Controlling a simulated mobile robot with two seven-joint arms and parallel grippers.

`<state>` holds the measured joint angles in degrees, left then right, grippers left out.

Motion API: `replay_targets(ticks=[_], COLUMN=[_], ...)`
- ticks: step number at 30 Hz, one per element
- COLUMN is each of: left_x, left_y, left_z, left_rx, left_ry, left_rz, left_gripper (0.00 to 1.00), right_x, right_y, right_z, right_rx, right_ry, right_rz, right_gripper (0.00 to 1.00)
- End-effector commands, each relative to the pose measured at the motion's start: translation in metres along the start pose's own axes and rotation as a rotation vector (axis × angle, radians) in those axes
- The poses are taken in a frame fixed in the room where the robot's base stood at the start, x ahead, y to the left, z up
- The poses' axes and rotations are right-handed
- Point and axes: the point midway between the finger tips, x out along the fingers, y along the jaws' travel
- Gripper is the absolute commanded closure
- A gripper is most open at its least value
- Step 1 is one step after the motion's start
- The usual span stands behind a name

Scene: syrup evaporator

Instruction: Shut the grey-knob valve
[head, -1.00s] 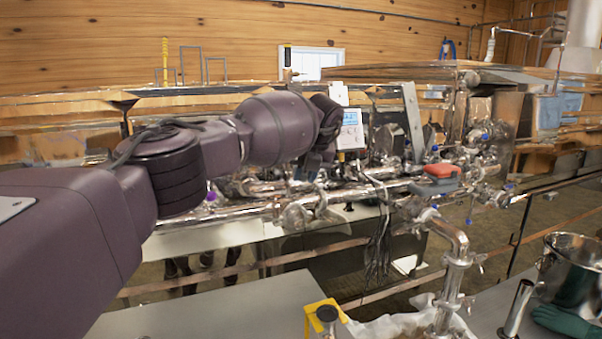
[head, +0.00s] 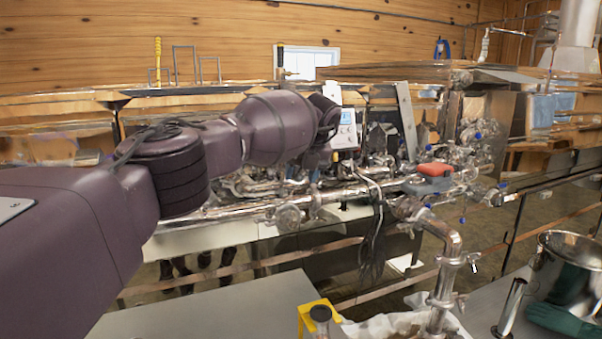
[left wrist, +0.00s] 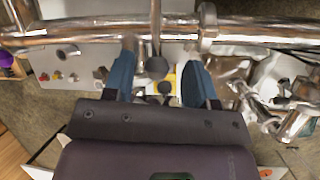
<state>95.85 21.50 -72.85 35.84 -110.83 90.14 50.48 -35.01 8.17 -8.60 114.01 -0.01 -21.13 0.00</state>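In the left wrist view a dark grey ball knob (left wrist: 157,67) sits at the end of a thin stem that reaches down from a shiny pipe. My left gripper (left wrist: 159,58) is open, with one blue finger on each side of this knob and a visible gap to each. I cannot tell the depth between fingers and knob. In the head view my left arm reaches over the pipework, and its wrist hides the fingers and the knob. My right gripper is in neither view.
A steel pipe (left wrist: 260,32) crosses just beyond the fingers. A red-handled device (head: 436,169) and a white display box (head: 345,130) are on the evaporator. A yellow stand (head: 312,312) and a steel pot (head: 572,270) stand in front.

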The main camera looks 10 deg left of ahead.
Motion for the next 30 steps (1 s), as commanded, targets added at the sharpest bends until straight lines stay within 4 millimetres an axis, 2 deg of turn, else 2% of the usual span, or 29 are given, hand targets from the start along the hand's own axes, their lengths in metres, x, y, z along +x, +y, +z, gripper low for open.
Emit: replay_targets(ticks=[4, 8, 21, 25, 30], left_x=[-0.001, -0.009, -0.084, -0.099, -0.107], left_y=[0.0, 0.0, 0.0, 0.0, 0.0], left_z=[0.0, 0.0, 0.0, 0.0, 0.0], left_rx=[0.0, -0.001, 0.001, 0.0, 0.0], left_ry=[0.0, 0.0, -0.002, 0.0, -0.001], left_rz=[0.001, 0.001, -0.001, 0.0, 0.0], left_gripper=[0.48, 0.48, 0.48, 0.48, 0.48], right_x=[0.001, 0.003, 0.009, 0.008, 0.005], right_y=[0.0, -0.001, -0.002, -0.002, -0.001], right_z=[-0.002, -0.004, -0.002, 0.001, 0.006], right_rx=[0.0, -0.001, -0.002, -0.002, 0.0], right_ry=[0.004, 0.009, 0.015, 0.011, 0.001], right_rz=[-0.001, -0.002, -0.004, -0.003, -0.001], right_gripper=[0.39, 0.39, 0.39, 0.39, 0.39])
